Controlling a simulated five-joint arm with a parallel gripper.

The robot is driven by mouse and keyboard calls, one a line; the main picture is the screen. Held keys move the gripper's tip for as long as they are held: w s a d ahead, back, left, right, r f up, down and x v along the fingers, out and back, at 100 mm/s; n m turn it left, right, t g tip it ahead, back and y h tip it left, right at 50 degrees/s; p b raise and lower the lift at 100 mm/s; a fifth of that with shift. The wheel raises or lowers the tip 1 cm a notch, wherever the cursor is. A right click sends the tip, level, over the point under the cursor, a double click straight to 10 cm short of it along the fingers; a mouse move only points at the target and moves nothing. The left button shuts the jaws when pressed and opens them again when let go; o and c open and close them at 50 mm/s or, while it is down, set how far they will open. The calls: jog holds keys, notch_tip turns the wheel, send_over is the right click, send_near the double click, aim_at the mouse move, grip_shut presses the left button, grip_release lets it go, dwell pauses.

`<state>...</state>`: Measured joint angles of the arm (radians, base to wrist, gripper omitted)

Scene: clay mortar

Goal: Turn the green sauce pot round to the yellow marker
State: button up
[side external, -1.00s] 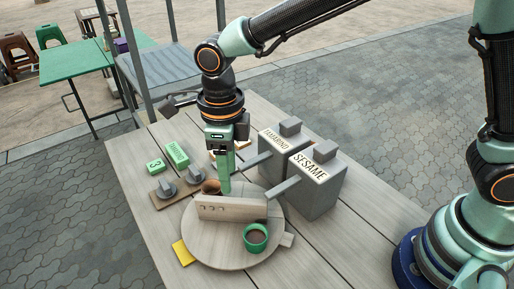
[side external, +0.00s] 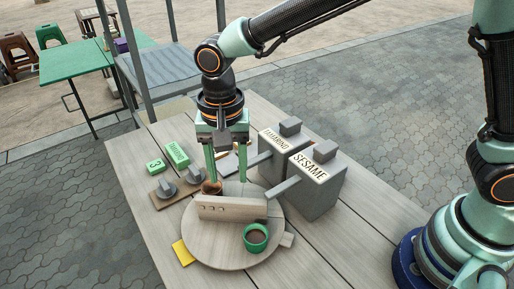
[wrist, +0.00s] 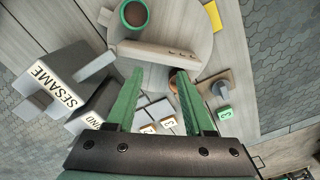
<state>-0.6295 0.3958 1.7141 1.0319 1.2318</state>
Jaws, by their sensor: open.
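The green sauce pot (side external: 256,237), filled with brown sauce, stands on a round wooden turntable (side external: 228,258), in front of its upright wooden divider (side external: 230,208). The pot also shows at the top of the wrist view (wrist: 134,14). The yellow marker (side external: 182,253) lies at the turntable's left edge; it shows top right in the wrist view (wrist: 213,16). My gripper (side external: 228,181) is open and empty behind the divider, its green fingers pointing down and apart from the green pot. A brown pot (side external: 211,188) is close by the left finger, partly hidden.
Two grey boxes labelled TAMARIND (side external: 275,145) and SESAME (side external: 314,185) stand right of the turntable, with grey bars reaching toward it. A small tab (side external: 287,240) sticks out at the turntable's right.

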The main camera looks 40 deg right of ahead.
aim_at(232, 210)
jog(key=n, duration=0.4)
jog(key=shift+n, duration=0.4)
jog(key=n, duration=0.4)
jog(key=shift+n, duration=0.4)
jog(key=n, duration=0.7)
notch_tip(232, 210, down, 12)
jog(key=shift+f, duration=0.1)
grip_shut()
dwell(0.3)
